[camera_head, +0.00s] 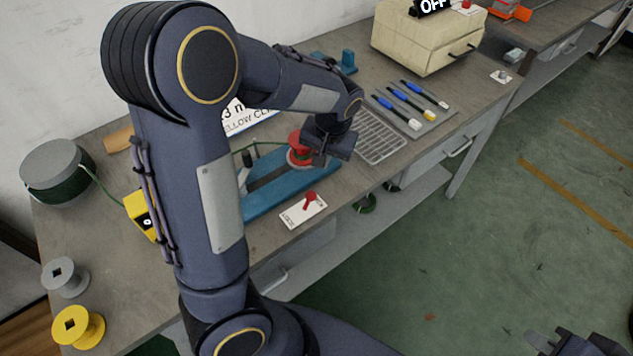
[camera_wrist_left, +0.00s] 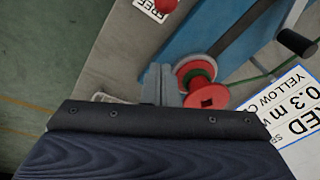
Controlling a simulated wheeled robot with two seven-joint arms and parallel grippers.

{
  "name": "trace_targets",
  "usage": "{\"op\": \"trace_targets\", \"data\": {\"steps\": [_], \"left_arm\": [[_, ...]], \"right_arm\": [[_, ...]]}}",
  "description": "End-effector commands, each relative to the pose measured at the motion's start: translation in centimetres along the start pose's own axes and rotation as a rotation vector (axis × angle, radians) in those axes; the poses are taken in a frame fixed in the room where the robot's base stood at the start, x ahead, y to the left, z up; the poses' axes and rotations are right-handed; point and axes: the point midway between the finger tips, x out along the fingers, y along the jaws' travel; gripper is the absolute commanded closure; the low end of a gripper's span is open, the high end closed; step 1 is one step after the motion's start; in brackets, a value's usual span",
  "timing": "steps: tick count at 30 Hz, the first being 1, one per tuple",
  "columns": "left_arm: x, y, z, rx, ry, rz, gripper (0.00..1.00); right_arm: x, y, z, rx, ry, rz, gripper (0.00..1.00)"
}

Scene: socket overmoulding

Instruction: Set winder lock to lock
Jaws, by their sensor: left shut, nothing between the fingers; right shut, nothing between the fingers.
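The winder lock is a red lever on a white plate (camera_head: 292,217) at the front edge of the bench, before the blue winder base (camera_head: 262,203). In the left wrist view the plate (camera_wrist_left: 148,12) is cut off by the top edge, with FREE lettering showing. In the head view the lever leans toward the back right; its exact setting is hard to read. My left gripper (camera_head: 335,152) is shut and empty beside the red spool (camera_head: 298,143); its fingers (camera_wrist_left: 160,84) also show in the wrist view. My right gripper (camera_head: 541,343) is shut and empty, low over the floor.
A wire rack (camera_head: 378,137) and a tray with blue-handled tools (camera_head: 428,124) lie right of the winder. A yellow device (camera_head: 140,214), a green wire reel (camera_head: 58,172) and two loose spools stand left. My left arm hides part of the bench. The floor at right is clear.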

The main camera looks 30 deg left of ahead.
Motion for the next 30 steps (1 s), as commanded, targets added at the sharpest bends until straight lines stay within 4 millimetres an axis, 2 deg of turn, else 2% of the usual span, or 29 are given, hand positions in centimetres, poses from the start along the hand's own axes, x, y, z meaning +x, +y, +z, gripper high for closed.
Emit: {"op": "trace_targets", "data": {"steps": [3,9,10,12,18,30], "left_arm": [[2.8,-0.1,0.1,-0.001,-0.007,-0.004,1.0],[7.0,-0.1,0.1,0.0,-0.006,-0.002,1.0],[7.1,-0.1,0.3,0.001,-0.004,-0.001,1.0],[6.1,0.0,1.5,0.004,0.001,0.001,1.0],[5.6,0.0,3.4,0.002,0.001,0.001,1.0],[5.5,0.0,3.8,0.001,0.0,0.0,1.0]], "right_arm": [[0.1,0.0,0.0,0.0,0.0,0.0,1.0],[0.1,0.1,0.1,0.0,0.0,0.0,1.0],[0.0,0.0,0.0,0.0,0.0,0.0,1.0],[-0.5,-0.2,-0.2,0.0,0.0,0.0,1.0],[-0.8,-0.4,-0.4,0.0,0.0,0.0,1.0],[-0.8,-0.4,-0.4,0.0,0.0,0.0,1.0]]}}
